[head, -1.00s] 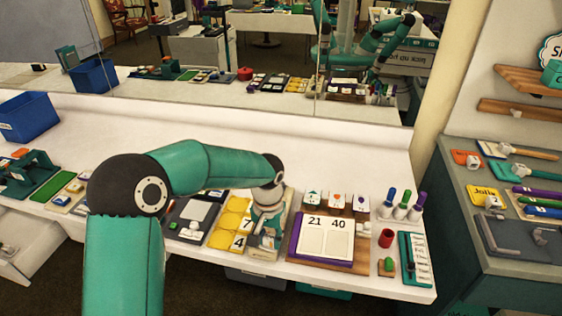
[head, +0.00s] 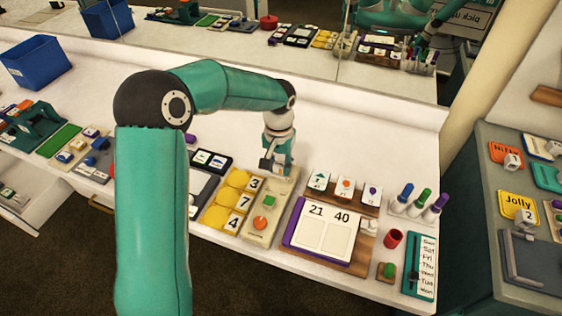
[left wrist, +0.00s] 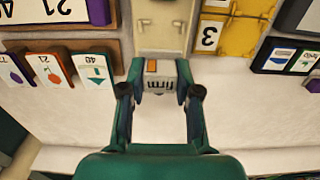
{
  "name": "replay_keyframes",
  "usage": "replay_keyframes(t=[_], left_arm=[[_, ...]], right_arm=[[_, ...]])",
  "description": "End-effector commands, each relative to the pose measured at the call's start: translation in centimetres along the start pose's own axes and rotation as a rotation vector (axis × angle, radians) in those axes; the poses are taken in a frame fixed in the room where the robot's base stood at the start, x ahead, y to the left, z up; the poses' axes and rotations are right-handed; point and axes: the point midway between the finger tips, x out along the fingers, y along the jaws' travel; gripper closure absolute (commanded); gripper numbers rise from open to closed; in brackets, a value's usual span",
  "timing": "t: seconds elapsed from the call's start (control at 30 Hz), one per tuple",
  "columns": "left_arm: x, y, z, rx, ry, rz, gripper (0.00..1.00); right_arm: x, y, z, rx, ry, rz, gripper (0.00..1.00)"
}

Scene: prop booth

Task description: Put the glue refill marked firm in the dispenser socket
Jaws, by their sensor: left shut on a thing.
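My left gripper (head: 277,166) is shut on a small pale grey block, the glue refill (left wrist: 162,76), which has an orange patch and dark lettering too blurred to read surely. In the left wrist view the block sits between the two fingertips (left wrist: 161,88). It is at the far end of a long cream board (head: 255,235), which appears to be the dispenser. This board carries a green square and an orange round piece, and its near-gripper end also shows in the left wrist view (left wrist: 163,35). Which part is the socket I cannot tell. My right gripper is out of view.
A yellow number board (head: 222,214) stands left of the cream board. A purple-edged score board (head: 325,236) with picture cards behind it stands to the right. The white counter behind is clear.

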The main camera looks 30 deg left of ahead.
Motion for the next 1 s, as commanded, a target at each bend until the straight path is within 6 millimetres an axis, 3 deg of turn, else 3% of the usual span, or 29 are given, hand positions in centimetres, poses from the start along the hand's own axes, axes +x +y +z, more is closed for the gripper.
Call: replay_keyframes(t=[0.5,1.0], left_arm=[[5.1,-0.2,0.1,-0.003,-0.002,-0.001,0.97],[5.6,-0.2,0.1,-0.004,-0.002,0.0,0.97]], right_arm=[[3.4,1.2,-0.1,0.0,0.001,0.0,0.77],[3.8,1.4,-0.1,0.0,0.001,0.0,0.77]])
